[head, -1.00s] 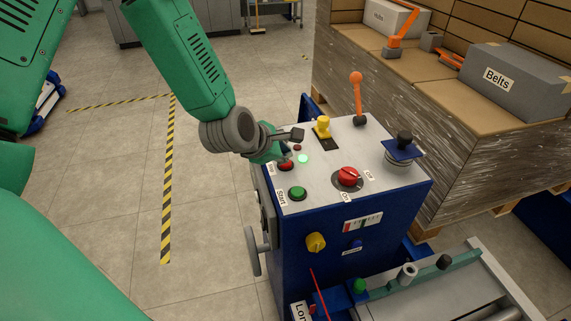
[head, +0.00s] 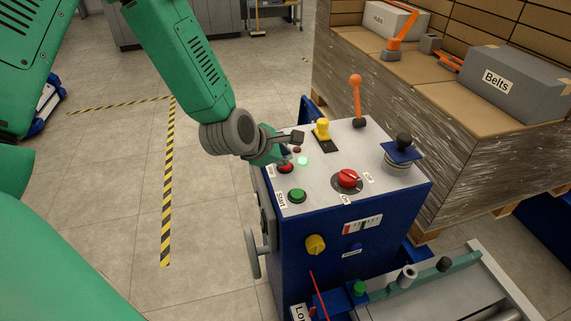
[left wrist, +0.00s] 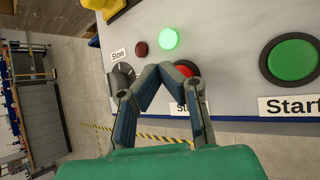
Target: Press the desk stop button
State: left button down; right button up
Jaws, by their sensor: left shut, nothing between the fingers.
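The red stop button (head: 285,168) sits on the grey top of the blue console, near its left edge. In the left wrist view the stop button (left wrist: 185,70) is partly behind my fingers, and its label is partly covered. My left gripper (head: 287,159) is shut and empty, with its fingertips right at the button. In the left wrist view the fingertips of the left gripper (left wrist: 166,70) overlap the button's edge. I cannot tell whether they touch it. My right gripper is out of view.
A green start button (head: 297,195), a lit green lamp (head: 303,161), a red rotary switch (head: 348,178), a yellow switch (head: 322,129), an orange lever (head: 356,100) and a black-topped joystick (head: 403,145) share the panel. A pallet stack with a Belts box (head: 515,80) stands right.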

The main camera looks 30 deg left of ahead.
pick_arm(q)
jog(key=shift+f, duration=0.35)
jog(key=shift+f+b, duration=0.35)
jog(key=shift+b, duration=0.1)
dwell(0.6)
jog(key=shift+r, duration=0.1)
jog(key=shift+s+r+p, duration=0.1)
jog(key=shift+r+p, duration=0.6)
jog(key=shift+p, duration=0.1)
notch_tip(320, 180, up, 5)
jog(key=p, duration=0.4)
jog(key=shift+r, duration=0.1)
